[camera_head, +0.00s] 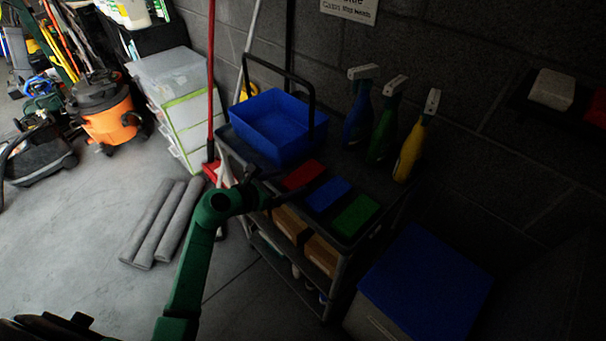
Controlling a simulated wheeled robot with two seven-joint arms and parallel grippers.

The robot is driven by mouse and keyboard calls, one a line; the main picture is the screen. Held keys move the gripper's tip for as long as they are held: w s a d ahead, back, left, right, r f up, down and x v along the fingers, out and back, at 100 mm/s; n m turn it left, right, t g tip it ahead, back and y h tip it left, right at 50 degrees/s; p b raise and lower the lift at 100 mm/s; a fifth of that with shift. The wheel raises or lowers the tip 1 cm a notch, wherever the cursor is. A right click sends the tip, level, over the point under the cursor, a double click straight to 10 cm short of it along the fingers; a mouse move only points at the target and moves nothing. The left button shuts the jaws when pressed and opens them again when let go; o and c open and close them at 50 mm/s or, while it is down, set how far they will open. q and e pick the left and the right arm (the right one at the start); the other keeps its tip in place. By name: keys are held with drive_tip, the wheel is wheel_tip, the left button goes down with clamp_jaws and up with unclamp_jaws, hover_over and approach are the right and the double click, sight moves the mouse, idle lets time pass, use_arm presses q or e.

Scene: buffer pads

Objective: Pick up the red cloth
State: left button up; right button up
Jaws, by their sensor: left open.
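The red cloth (303,175) lies flat on the top of a dark cart (285,190), in front of the blue basket. It is the farthest left in a row with a blue cloth (327,194) and a green cloth (355,216). My left arm is green and reaches up from the bottom. My left gripper (272,188) is open, at the cart's left front edge, just to the left of the red cloth. Its fingers are dark and hard to make out, and I see nothing held. My right gripper is not in view.
A blue basket (272,128) with a raised black handle stands behind the cloths. Blue, green (384,125) and yellow (410,150) spray bottles stand at the back right. A red pole (211,80) leans at the cart's left. A blue-lidded bin (425,285) stands at the right.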

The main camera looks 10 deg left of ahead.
sight(299, 177)
use_arm(q)
drive_tip(key=p+x, duration=0.1)
drive_tip(key=x, duration=0.4)
drive_tip(key=shift+w+d+f, duration=0.15)
drive_tip(key=shift+w, duration=0.2)
drive_tip(key=shift+s, duration=0.1)
drive_tip(key=c, duration=1.1)
